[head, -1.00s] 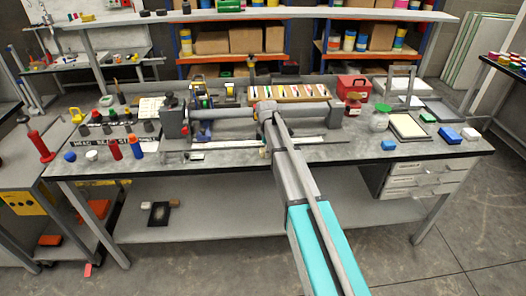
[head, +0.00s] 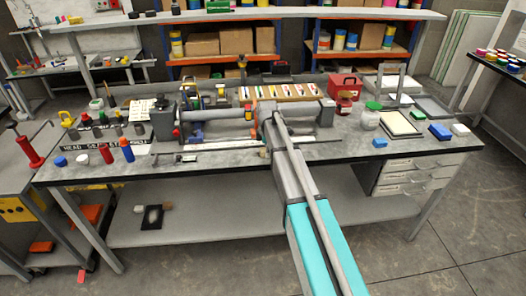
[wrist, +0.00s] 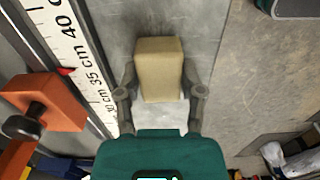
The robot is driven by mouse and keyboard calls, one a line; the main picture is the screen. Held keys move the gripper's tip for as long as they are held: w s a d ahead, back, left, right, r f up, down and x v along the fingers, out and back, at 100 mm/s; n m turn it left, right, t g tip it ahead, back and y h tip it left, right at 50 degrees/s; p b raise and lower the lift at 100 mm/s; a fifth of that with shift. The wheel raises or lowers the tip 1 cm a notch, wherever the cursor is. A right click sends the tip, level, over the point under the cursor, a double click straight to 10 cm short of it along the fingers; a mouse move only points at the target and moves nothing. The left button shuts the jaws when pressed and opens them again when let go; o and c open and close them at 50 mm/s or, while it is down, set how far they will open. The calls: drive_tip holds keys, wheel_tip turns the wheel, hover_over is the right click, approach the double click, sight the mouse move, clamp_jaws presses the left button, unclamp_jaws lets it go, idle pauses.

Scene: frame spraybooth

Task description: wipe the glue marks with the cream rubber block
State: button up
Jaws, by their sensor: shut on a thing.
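My gripper (wrist: 160,91) is shut on the cream rubber block (wrist: 158,68) in the wrist view, with one finger on each side. The block is over a grey surface beside a white centimetre ruler; I cannot tell whether it touches that surface. A paler patch (wrist: 160,112) shows between the fingers below the block; I cannot tell whether it is a glue mark or a sheen. No glue mark is clear in the head view, where my arm reaches over the workbench (head: 375,153) and mostly hides the gripper.
An orange clamp-like part (wrist: 55,102) stands left of the gripper beside the ruler (wrist: 85,65). Red (head: 106,153) and blue (head: 127,150) bottles stand at the bench's left front. A green-lidded jar (head: 371,117) and a blue box (head: 440,132) stand on the right.

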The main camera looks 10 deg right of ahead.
sight(259, 156)
drive_tip(key=shift+d, duration=0.45)
drive_tip(key=shift+d, duration=0.2)
drive_tip(key=shift+d, duration=1.7)
drive_tip(key=shift+f, duration=0.15)
drive_tip(key=shift+s+a, duration=0.15)
drive_tip(key=shift+a, duration=1.8)
drive_tip(key=shift+a, duration=0.15)
drive_tip(key=shift+a, duration=1.8)
